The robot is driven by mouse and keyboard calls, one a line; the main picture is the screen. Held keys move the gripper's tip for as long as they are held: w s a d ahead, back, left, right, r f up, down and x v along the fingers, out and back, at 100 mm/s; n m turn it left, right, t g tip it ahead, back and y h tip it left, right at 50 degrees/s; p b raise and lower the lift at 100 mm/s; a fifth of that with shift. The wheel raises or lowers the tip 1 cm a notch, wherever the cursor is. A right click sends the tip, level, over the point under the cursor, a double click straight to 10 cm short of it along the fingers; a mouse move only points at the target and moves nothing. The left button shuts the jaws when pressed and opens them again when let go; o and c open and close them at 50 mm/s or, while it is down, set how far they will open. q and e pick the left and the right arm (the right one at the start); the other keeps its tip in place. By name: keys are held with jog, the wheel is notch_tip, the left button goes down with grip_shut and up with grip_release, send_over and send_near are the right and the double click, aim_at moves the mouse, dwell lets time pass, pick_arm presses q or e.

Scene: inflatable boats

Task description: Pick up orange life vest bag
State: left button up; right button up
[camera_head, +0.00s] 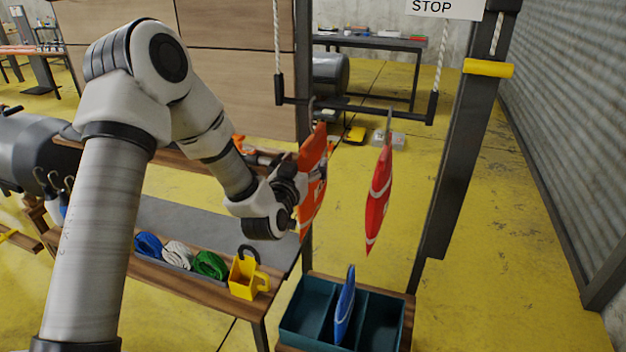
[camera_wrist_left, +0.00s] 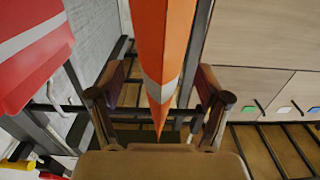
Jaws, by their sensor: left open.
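The orange life vest bag (camera_head: 313,180) hangs from the black rack bar by a hook, with a pale stripe across it. In the left wrist view the orange bag (camera_wrist_left: 164,50) hangs edge-on between the two fingers of my left gripper (camera_wrist_left: 160,98), which is open with a gap on each side. In the head view my left gripper (camera_head: 300,188) is at the bag's left side, and the bag partly hides its fingers. A red bag (camera_head: 379,200) hangs to the right, and it also shows in the left wrist view (camera_wrist_left: 32,50). My right gripper is not in view.
A teal divided bin (camera_head: 302,318) below the rack holds a blue bag (camera_head: 345,305). A bench to the left carries coiled ropes (camera_head: 178,255) and a yellow holder (camera_head: 246,278). A dark post (camera_head: 462,160) stands right of the red bag.

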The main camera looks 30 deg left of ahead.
pick_arm(q)
jog(key=shift+w+a, duration=0.15)
jog(key=shift+w, duration=0.45)
grip_shut()
